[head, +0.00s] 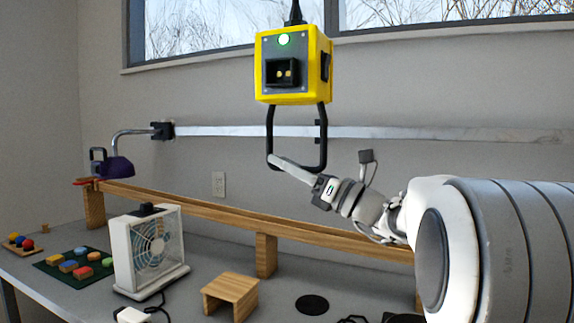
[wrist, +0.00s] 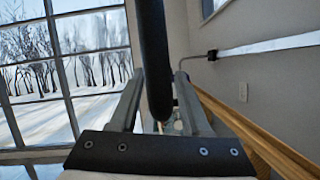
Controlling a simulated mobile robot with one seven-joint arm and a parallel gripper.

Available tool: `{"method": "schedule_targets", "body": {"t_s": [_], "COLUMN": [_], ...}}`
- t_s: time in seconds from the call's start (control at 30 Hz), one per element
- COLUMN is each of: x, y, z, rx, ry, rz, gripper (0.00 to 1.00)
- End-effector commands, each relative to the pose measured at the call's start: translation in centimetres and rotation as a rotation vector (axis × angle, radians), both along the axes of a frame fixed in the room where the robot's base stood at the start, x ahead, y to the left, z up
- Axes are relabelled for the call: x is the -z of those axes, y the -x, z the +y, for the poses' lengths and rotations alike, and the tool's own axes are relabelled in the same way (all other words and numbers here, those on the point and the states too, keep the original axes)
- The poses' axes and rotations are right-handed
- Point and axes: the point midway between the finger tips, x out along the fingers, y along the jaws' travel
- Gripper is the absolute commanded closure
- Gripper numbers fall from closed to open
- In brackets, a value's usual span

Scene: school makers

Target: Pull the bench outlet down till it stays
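The bench outlet (head: 293,65) is a yellow box with a grey front, a black socket and a lit green light. It hangs from a black cable at the upper middle of the head view. Its black loop handle (head: 323,140) hangs below it. My gripper (head: 275,160) is at the lower left part of this loop. In the wrist view the dark handle bar (wrist: 153,45) runs between my two fingers (wrist: 160,75). The fingers stand apart around the bar, with a gap at the right finger. The far fingertip is hard to see in the head view.
A wooden ramp (head: 215,212) on posts crosses the bench behind a white fan (head: 150,250) and a small wooden stand (head: 232,292). A purple object (head: 115,168) sits at the ramp's left end. A metal rail (head: 420,133) runs along the wall.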

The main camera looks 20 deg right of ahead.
Motion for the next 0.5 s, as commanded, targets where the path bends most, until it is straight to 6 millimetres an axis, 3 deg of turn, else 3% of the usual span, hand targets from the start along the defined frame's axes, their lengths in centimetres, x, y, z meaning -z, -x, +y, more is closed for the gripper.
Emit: {"method": "schedule_targets", "body": {"t_s": [0.27,0.5], "x": [0.0,1.3], "y": [0.2,2.9], "z": [-0.2,-2.6], "rx": [0.001,0.005], "ry": [0.000,-0.001], "rz": [-0.001,0.000], "gripper": [0.53,0.53]}}
